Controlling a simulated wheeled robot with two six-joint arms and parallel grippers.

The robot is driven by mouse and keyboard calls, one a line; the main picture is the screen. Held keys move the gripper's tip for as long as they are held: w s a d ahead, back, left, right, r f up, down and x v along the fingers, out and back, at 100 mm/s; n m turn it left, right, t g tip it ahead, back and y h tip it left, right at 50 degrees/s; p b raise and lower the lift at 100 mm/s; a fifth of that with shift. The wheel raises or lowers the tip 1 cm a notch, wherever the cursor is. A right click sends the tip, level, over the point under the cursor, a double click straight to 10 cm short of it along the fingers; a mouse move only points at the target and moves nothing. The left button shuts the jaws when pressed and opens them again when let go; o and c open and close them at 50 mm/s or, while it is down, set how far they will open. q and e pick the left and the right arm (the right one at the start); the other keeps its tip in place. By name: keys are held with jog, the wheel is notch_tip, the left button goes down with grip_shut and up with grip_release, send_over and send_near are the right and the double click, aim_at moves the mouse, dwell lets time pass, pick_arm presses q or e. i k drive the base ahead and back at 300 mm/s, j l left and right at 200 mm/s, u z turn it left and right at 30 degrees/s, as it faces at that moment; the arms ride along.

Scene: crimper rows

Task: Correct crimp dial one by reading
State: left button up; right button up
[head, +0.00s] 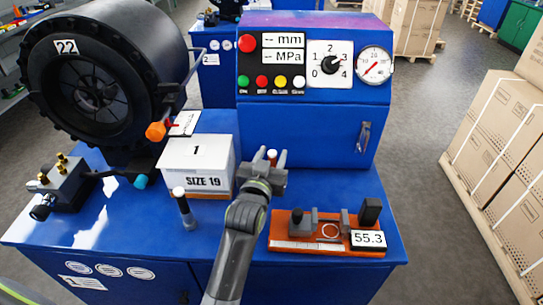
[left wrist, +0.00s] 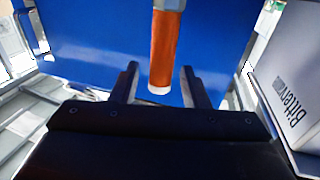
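The dial, a black knob (head: 331,65) on a white plate marked 0 to 4, is on the front of the blue control box (head: 310,125); its pointer leans to the upper right, toward 3. Displays above the buttons show "-- mm" (head: 283,39) and "-- MPa" (head: 283,56). A small readout (head: 368,239) shows 55.3. My left gripper (head: 270,158) is open in front of the control box, well below the dial. An orange, white-ended cylinder (left wrist: 164,52) shows between its fingers (left wrist: 162,88), with a gap visible. My right gripper is out of view.
A round gauge (head: 374,65) is right of the dial. A black drum marked 22 (head: 62,47) fills the left. A white SIZE 19 box (head: 197,183), a dark white-capped stick (head: 185,212) and an orange tray (head: 283,257) crowd the blue bench. Cartons (head: 500,160) stand right.

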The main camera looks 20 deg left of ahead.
aim_at(330, 66)
jog(key=k+l, duration=0.1)
jog(key=k, duration=0.8)
